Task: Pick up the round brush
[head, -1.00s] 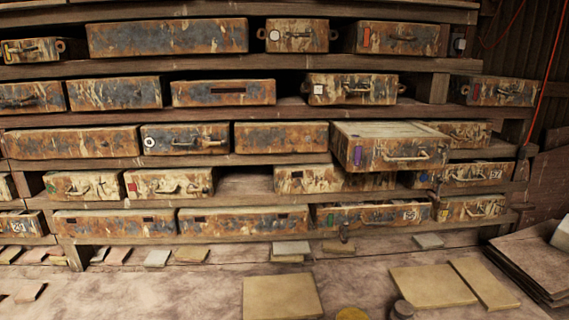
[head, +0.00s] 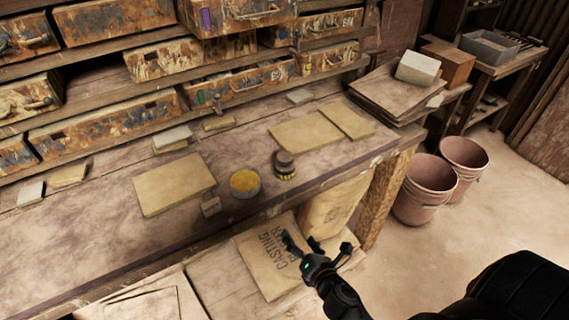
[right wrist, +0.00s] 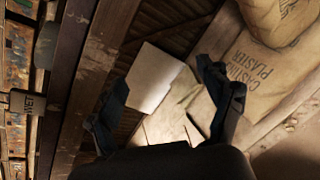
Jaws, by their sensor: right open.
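A small dark round object (head: 284,164) with a lighter band stands on the workbench near its front edge in the head view. It looks like the round brush, but it is too small to be sure. My right gripper (head: 317,246) is in front of the bench, below and to the right of that object, apart from it. Its fingers are spread and empty. In the right wrist view the open gripper (right wrist: 162,74) faces the space beside the bench, and I cannot make out the brush there. My left gripper is not in view.
A round yellow-filled tin (head: 245,182) and a small tag block (head: 210,206) stand beside the dark object. Flat tan tiles (head: 173,184) lie on the bench. Plaster bags (head: 268,262) lie below its front edge. Two pinkish buckets (head: 425,190) stand on the floor at right.

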